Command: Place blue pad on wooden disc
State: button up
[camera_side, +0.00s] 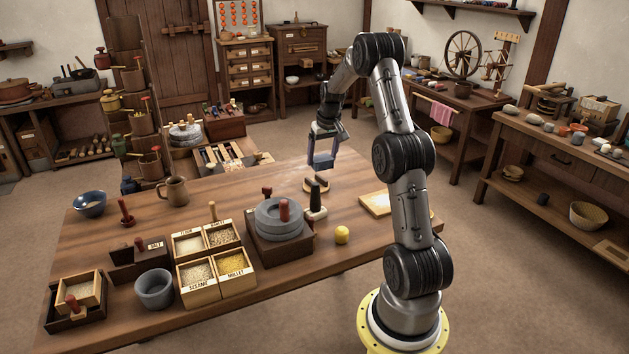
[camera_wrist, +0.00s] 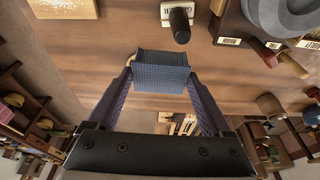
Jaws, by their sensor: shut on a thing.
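My gripper (camera_side: 322,165) is above the far part of the table in the side view. In the wrist view its two purple fingers are shut on the blue pad (camera_wrist: 160,72), a woven-looking block held between the tips. A small brown wooden piece (camera_side: 316,184) lies on the table just below the gripper in the side view; it may be the wooden disc, but its shape is hard to tell. In the wrist view a pale curved edge (camera_wrist: 131,60) shows at the pad's left; the pad hides the rest of it.
A dark-handled tool (camera_side: 315,198) stands near the stone quern (camera_side: 281,218). A floured board (camera_side: 376,204) and a yellow ball (camera_side: 341,235) lie to the right. Grain boxes (camera_side: 234,262), a mug (camera_side: 173,190) and bowls are on the left. The table's far edge is near the gripper.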

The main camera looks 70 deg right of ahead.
aim_at(330, 160)
jog(key=s, duration=0.2)
jog(key=s+r, duration=0.1)
jog(key=shift+a, duration=0.25)
jog(key=shift+w+d+f, duration=0.1)
jog(key=shift+d+f, duration=0.05)
jog(key=shift+d, duration=0.1)
jog(key=shift+w+d+f, duration=1.2)
jog(key=shift+d+f, duration=0.65)
jog(key=shift+f, duration=0.25)
jog(key=shift+w+d+f, duration=1.15)
jog(key=shift+d+f, duration=0.7)
jog(key=shift+f, duration=0.25)
jog(key=shift+w+d+f, duration=1.2)
jog(key=shift+d+f, duration=0.65)
jog(key=shift+f, duration=0.25)
jog(key=shift+f, duration=0.6)
jog(key=o, duration=1.1)
jog(key=shift+r, duration=0.15)
